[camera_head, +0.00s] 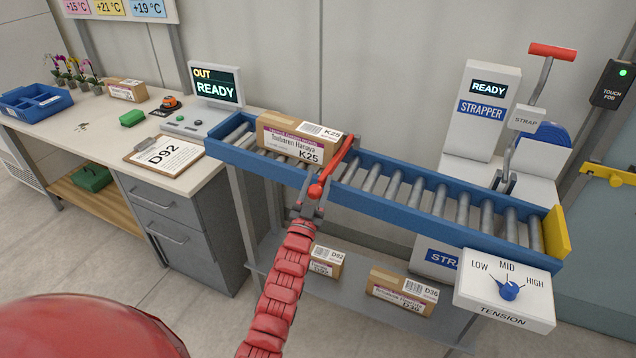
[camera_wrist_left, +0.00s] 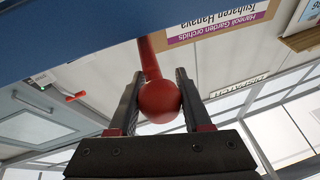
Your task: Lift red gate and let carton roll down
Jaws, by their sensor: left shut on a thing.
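The red gate (camera_head: 340,158) is a bar lying across the blue roller conveyor, with a round red knob at its near end. My left gripper (camera_head: 314,192) is shut on that knob. In the left wrist view the red knob (camera_wrist_left: 159,101) sits between the two dark fingers (camera_wrist_left: 159,95). The carton (camera_head: 293,141), labelled K25, rests on the rollers at the upper left, right behind the gate. Its label also shows in the left wrist view (camera_wrist_left: 225,22). The gate looks down across the rollers. My right gripper is not in view.
The roller conveyor (camera_head: 428,219) is clear right of the gate, ending at a yellow stop (camera_head: 556,232). A strapper (camera_head: 487,110) stands behind, a tension dial (camera_head: 509,290) in front. A workbench (camera_head: 100,118) is left.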

